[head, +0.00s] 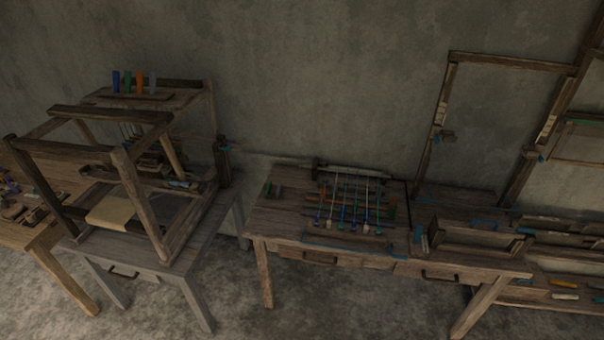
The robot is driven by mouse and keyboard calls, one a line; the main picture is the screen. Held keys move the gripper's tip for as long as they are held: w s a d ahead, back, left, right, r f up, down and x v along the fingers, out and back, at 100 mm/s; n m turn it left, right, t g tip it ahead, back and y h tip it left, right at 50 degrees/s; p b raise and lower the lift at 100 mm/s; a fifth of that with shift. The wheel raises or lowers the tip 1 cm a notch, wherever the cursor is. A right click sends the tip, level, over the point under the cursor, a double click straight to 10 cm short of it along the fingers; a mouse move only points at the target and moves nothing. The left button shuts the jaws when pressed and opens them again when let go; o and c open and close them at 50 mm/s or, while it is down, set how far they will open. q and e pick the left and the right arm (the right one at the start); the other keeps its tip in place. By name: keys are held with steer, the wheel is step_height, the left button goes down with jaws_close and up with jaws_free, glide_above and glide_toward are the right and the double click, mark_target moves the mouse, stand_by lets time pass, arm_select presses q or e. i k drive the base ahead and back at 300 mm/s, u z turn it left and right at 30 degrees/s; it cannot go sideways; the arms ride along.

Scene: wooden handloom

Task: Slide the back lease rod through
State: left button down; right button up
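A wooden handloom (122,151) stands on a grey table at the left, with a pale cloth (111,213) low at its front. Several thin vertical parts show inside its frame, too small to make out. On the middle table several thin rods (343,203) with blue, green and white ends lie side by side across dark bars. I cannot tell which rod is the back lease rod, or whether it is in the loom. Neither of my grippers is in view.
Blue, green, orange and grey spools (127,82) stand on top of the loom. The middle table (275,222) has a wooden box (470,240) at its right. A tall wooden frame (510,66) stands behind it. A gap of floor separates the two tables.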

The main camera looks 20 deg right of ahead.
mark_target(251, 155)
steer(key=u, duration=0.8)
steer(key=i, duration=1.45)
steer(key=z, duration=1.2)
steer(key=i, duration=0.45)
steer(key=z, duration=0.5)
